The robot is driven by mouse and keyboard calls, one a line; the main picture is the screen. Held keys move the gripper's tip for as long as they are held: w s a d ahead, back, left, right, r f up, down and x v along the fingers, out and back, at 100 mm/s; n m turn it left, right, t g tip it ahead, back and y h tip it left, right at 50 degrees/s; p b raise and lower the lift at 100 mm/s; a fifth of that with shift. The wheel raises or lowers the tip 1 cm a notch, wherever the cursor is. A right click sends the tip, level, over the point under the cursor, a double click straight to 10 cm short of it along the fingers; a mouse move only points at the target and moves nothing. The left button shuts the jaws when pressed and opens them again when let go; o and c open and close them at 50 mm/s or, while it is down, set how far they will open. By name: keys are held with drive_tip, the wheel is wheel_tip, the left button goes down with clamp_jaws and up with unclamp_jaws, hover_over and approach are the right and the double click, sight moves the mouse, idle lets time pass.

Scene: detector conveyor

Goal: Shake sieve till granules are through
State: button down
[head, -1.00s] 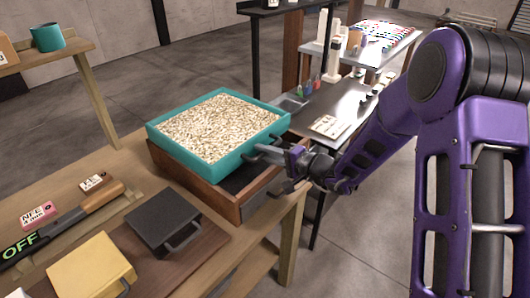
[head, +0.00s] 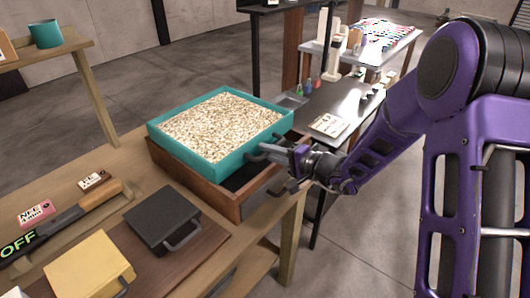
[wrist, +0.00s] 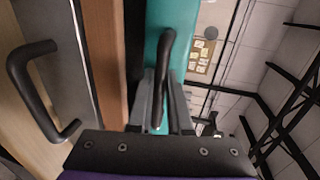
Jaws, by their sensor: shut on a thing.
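The teal sieve (head: 205,166) is full of pale granules (head: 218,125) and sits at the top of a brown wooden box (head: 192,181). The box's dark interior shows at its near right side. My gripper (head: 287,155) is shut on the black handle at the sieve's right side. In the wrist view the fingers (wrist: 160,105) close around the handle (wrist: 165,52), with the teal wall behind. Whether granules lie in the box below is hidden.
A black lidded block (head: 163,218) and a yellow one (head: 88,268) lie on the bench (head: 135,160). A black wand marked OFF (head: 50,232) lies at left. A metal table (head: 335,98) stands behind my arm.

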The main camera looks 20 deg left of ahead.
drive_tip(key=b+v, duration=0.1)
drive_tip(key=v, duration=0.1)
drive_tip(key=f+b+v, duration=0.1)
drive_tip(key=v, duration=0.1)
drive_tip(key=shift+s+d+b, duration=0.15)
drive_tip(key=shift+d+b, duration=0.2)
drive_tip(key=shift+d, duration=0.05)
drive_tip(key=c, duration=0.8)
unclamp_jaws()
drive_tip(key=shift+c, duration=0.2)
